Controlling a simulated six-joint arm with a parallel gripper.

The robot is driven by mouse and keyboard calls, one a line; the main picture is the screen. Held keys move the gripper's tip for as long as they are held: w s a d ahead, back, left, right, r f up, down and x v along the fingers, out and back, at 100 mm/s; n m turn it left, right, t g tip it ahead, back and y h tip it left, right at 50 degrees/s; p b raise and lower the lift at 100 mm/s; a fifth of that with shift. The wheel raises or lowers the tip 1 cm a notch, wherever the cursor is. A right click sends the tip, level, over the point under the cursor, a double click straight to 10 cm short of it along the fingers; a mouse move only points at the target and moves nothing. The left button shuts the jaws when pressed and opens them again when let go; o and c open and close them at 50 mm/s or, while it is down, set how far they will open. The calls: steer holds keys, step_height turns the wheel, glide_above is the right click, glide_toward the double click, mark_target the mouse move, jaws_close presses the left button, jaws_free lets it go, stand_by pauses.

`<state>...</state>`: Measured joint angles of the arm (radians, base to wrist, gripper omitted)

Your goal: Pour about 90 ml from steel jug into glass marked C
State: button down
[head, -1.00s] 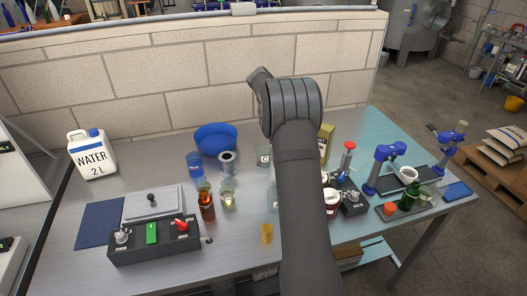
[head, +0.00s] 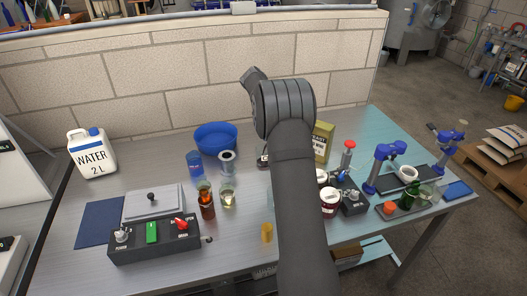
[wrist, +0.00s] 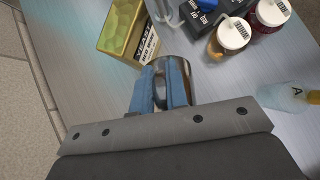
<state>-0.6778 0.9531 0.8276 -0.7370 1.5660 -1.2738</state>
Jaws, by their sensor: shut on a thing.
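In the wrist view my gripper (wrist: 161,88) has its two blue fingers shut on a shiny steel vessel, which I take to be the steel jug (wrist: 180,68). It is partly hidden by the fingers, and I cannot see its contents. In the head view my arm hides my gripper and most of what is held. A small dark shape shows at the arm's left edge, where the glass marked C stood; that glass is not clearly visible now. A glass marked A (wrist: 286,97) shows at the right of the wrist view.
A yeast box (head: 322,143) and lidded jars (head: 329,202) stand right of my arm. To the left are a blue bowl (head: 216,137), a steel cylinder (head: 227,163), a brown bottle (head: 207,207) and a glass (head: 228,198). A water canister (head: 91,155) stands far left.

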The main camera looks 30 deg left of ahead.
steer(key=shift+s+a+r+t+h+p, duration=0.25)
steer(key=shift+a+r+h+p, duration=0.15)
steer(key=shift+a+h, duration=0.1)
steer(key=shift+s+a+r+t+h+p, duration=0.25)
steer(key=shift+a+r+h+p, duration=0.1)
steer(key=shift+a+h, duration=0.1)
stand_by(2.0)
steer(key=d+f+y, duration=0.1)
steer(key=w+d+g+y, duration=0.1)
steer(key=d, duration=0.1)
steer(key=shift+w+f+y, duration=0.15)
steer(key=shift+f+y, duration=0.1)
steer(key=shift+f, duration=0.15)
steer(key=shift+a+f, duration=0.1)
steer(key=shift+a, duration=0.1)
steer(key=shift+w+d+f+g+y, duration=0.25)
steer(key=shift+d+f+g+y, duration=0.3)
steer(key=shift+y, duration=0.15)
steer(key=shift+w+d+f+g+y+b, duration=0.1)
steer(key=shift+d+f+g+y+b, duration=0.1)
steer(key=shift+f+y, duration=0.2)
steer(key=shift+w+d+f+g+y+b, duration=0.1)
steer(key=shift+d+f+y+b, duration=0.1)
steer(key=shift+f+y, duration=0.2)
steer(key=shift+a, duration=0.1)
stand_by(0.4)
